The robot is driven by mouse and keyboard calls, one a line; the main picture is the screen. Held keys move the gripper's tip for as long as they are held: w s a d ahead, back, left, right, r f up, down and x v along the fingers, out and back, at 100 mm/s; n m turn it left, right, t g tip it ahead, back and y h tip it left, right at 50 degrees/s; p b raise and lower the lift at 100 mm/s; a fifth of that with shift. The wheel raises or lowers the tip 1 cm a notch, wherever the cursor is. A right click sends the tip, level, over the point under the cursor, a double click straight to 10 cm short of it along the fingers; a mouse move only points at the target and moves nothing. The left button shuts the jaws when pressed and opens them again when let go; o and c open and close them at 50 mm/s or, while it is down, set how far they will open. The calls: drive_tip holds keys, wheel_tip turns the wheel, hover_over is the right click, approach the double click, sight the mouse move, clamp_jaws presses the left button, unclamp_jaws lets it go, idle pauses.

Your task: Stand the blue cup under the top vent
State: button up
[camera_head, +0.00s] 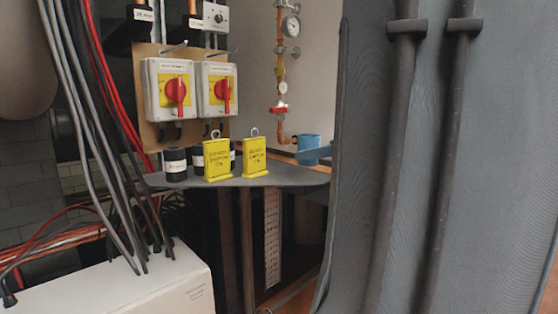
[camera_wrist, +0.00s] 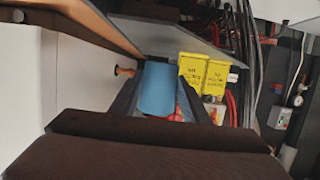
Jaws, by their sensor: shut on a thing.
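The blue cup (camera_wrist: 157,90) sits between the two dark fingers of my gripper (camera_wrist: 158,92) in the wrist view, and the gripper is shut on it. In the head view the blue cup (camera_head: 308,143) shows just left of a large grey shape, beyond the grey shelf with the yellow tags. I cannot make out the top vent in either view.
Two yellow tags (camera_head: 218,160) and black cylinders (camera_head: 176,165) stand on a grey shelf (camera_head: 290,176). Red-handled switches (camera_head: 169,90) hang behind. A copper pipe (camera_head: 281,70) with a gauge rises near the cup. A brown board (camera_wrist: 85,22) runs close to the gripper. Cables hang left.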

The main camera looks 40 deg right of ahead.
drive_tip(key=p, duration=0.1)
hover_over(284, 171)
drive_tip(key=shift+s+a, duration=0.15)
drive_tip(key=shift+s, duration=0.3)
drive_tip(key=shift+w+f, duration=0.15)
drive_tip(key=shift+f, duration=0.75)
drive_tip(key=shift+w+f, duration=0.15)
drive_tip(key=shift+f, duration=0.75)
drive_tip(key=shift+f, duration=0.15)
drive_tip(key=o, duration=0.8)
drive_tip(key=shift+c, duration=0.2)
drive_tip(key=shift+s+r, duration=0.15)
drive_tip(key=shift+r, duration=0.1)
drive_tip(key=v, duration=1.1)
drive_tip(key=shift+s+r+b, duration=0.1)
drive_tip(key=shift+s+b, duration=0.2)
drive_tip(key=shift+s, duration=0.05)
drive_tip(key=shift+r, duration=0.1)
